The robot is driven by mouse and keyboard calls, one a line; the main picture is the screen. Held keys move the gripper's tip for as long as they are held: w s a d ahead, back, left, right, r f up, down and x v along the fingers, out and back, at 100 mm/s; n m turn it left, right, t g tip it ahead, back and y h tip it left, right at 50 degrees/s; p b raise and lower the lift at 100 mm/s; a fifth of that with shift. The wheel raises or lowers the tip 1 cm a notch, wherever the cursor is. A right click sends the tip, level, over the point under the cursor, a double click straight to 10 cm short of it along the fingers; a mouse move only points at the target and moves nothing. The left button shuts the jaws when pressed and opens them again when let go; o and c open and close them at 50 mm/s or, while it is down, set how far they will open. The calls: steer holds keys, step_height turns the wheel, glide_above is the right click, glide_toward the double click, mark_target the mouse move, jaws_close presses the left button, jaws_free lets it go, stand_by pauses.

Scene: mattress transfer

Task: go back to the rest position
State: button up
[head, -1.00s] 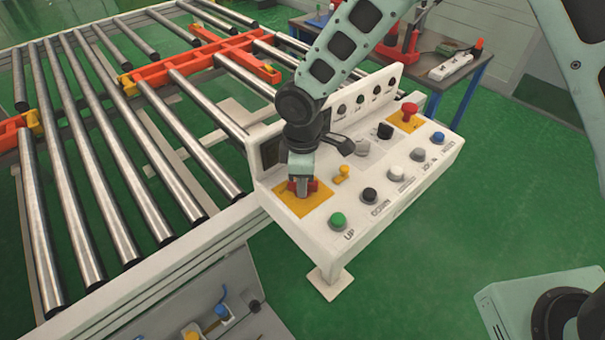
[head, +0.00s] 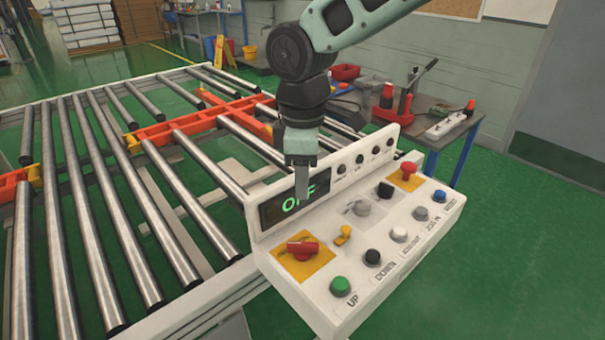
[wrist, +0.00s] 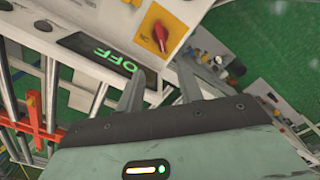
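My gripper (head: 302,190) hangs pointing down above the white control panel (head: 395,262), in front of its display (head: 280,208), which shows OFF in green. In the wrist view my gripper's two fingers (wrist: 160,70) stand apart with nothing between them. The red rotary switch (head: 302,249) on its yellow plate lies below the gripper, clear of it. It also shows beyond the fingers in the wrist view (wrist: 160,36). My gripper hides part of the display in the head view.
A roller conveyor (head: 130,225) with orange bars (head: 185,128) stands left of and behind the panel. Green floor is open at the right.

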steer(key=shift+r, duration=0.35)
steer(key=s+d+f+m, duration=0.1)
steer(key=s+d+m, duration=0.3)
steer(key=s, duration=0.7)
steer(key=s+d+f+m, duration=0.1)
steer(key=s+d+m, duration=0.3)
steer(key=s, duration=0.7)
steer(key=shift+d+m+y, duration=0.3)
steer(key=shift+d, duration=0.75)
steer(key=shift+f, duration=0.1)
steer(key=shift+c, duration=0.3)
